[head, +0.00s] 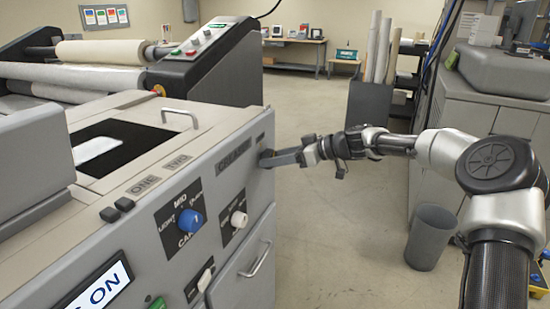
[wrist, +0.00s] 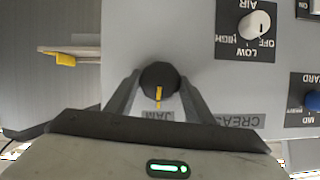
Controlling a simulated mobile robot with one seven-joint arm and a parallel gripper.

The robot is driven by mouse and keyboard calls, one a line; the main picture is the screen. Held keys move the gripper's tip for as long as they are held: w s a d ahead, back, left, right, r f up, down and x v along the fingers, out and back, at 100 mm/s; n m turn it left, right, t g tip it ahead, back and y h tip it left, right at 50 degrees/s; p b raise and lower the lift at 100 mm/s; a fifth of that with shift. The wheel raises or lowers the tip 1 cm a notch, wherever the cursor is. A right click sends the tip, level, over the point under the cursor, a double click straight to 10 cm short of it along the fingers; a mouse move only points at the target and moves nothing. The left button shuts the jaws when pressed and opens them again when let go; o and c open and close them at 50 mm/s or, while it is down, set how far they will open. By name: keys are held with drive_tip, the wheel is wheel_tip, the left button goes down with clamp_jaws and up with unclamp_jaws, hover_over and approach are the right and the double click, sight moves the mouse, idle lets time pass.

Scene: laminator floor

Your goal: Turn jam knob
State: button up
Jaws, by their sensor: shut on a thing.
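The jam knob (wrist: 157,75) is a dark round knob with a yellow pointer line on the grey machine panel. In the wrist view it sits between the two fingers of my gripper (wrist: 160,92), which are shut on its sides.
A white air knob (head: 239,219) and a blue card knob (head: 189,219) are on the same panel. A drawer handle (head: 256,260) sticks out lower down. A grey bin (head: 430,240) stands on the floor at right.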

drive_tip(key=shift+s+a+f+n+t+y+p, duration=0.15)
drive_tip(key=shift+n+t+y+p, duration=0.3)
drive_tip(key=shift+n+t+p, duration=1.8)
drive_tip(key=shift+s+d+f+n+t+y+p, duration=0.15)
drive_tip(key=shift+n+t+y+p, duration=0.45)
drive_tip(key=shift+n+p, duration=3.3)
drive_tip(key=shift+s+a+f+n+t+y+p, duration=0.1)
drive_tip(key=shift+f+n+t+y+p, duration=0.2)
drive_tip(key=shift+n+t+p, duration=2.7)
drive_tip(key=n+g+b, duration=0.2)
drive_tip(key=shift+g, duration=0.35)
